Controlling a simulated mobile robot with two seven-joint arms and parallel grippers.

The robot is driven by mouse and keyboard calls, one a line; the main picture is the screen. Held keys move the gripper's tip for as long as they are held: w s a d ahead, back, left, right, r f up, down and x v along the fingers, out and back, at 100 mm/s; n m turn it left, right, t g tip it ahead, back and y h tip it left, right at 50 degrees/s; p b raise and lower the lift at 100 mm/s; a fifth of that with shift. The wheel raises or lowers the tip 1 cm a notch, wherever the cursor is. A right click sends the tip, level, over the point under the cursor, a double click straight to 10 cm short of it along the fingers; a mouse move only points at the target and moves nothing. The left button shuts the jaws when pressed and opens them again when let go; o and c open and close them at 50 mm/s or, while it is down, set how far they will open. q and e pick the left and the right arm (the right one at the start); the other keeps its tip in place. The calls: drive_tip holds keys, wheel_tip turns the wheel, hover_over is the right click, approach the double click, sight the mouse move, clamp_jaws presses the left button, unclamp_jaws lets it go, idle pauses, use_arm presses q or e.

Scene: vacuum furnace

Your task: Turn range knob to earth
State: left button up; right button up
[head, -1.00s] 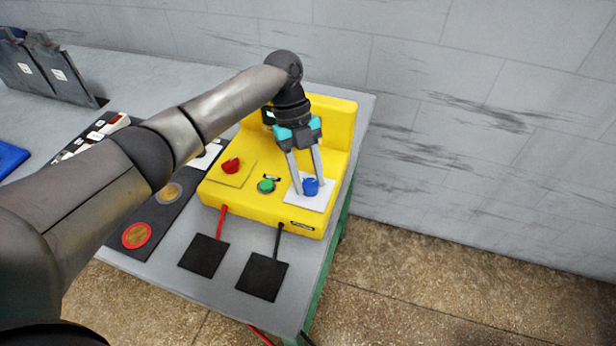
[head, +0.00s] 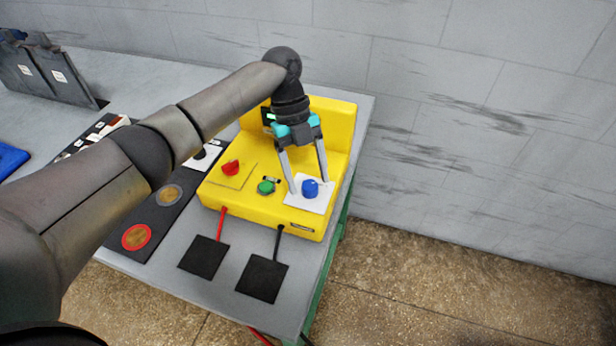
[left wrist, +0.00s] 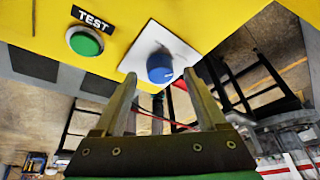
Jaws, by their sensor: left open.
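The blue range knob (head: 310,188) sits on a white plate (head: 318,204) at the right of the yellow tester (head: 268,209). It also shows in the left wrist view (left wrist: 159,68), with a pale pointer mark on its edge; the plate's lettering cannot be read. My left gripper (head: 309,186) is open, its two fingers spread around the knob in the head view. In the left wrist view the left gripper's fingers (left wrist: 160,85) stand wide apart with the knob between and beyond their tips. They do not seem to touch it. My right gripper is not in view.
A green TEST button (head: 266,187) and a red knob (head: 231,168) are on the tester. Two black pads (head: 204,256) (head: 262,278) lie in front, joined by red and black leads. The grey table (head: 150,283) ends just right of the tester; a wall stands behind.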

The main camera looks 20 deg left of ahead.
use_arm(q)
drive_tip(key=v, duration=1.4)
drive_tip(key=shift+r, duration=0.2)
drive_tip(key=shift+f, duration=0.1)
